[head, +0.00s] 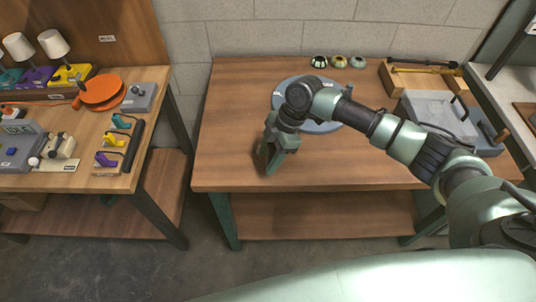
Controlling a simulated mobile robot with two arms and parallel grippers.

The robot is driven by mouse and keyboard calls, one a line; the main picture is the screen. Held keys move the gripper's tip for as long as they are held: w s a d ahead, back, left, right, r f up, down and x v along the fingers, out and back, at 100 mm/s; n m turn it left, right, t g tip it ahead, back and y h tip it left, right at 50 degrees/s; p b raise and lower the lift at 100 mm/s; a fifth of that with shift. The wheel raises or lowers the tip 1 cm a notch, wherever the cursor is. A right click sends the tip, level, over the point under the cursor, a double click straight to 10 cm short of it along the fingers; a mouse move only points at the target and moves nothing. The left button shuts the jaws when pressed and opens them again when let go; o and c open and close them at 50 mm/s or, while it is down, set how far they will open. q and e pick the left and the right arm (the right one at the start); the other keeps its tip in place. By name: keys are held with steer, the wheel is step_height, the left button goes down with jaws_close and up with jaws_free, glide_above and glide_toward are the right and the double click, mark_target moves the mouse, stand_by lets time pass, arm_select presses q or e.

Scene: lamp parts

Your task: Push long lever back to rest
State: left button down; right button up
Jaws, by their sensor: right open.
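My right gripper (268,163) hangs over the left part of the middle table (225,130), fingers pointing down, open, with nothing seen between them. A long dark and yellow bar (425,67) lies across a wooden base at the back right of this table. A grey box (437,112) with dark handle-like parts stands in front of it. I cannot tell which of these parts, if any, is the long lever. Both are well to the right of the gripper. My left gripper is not in view.
A round grey-blue disc (321,126) lies partly hidden under my right arm. Several small round pots (339,62) stand at the back edge. The left table (75,182) holds lamps (54,43), an orange disc (102,89) and switch boxes. The middle table's front left is clear.

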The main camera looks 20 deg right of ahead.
steer(key=shift+f, duration=0.1)
jaws_close()
stand_by(1.3)
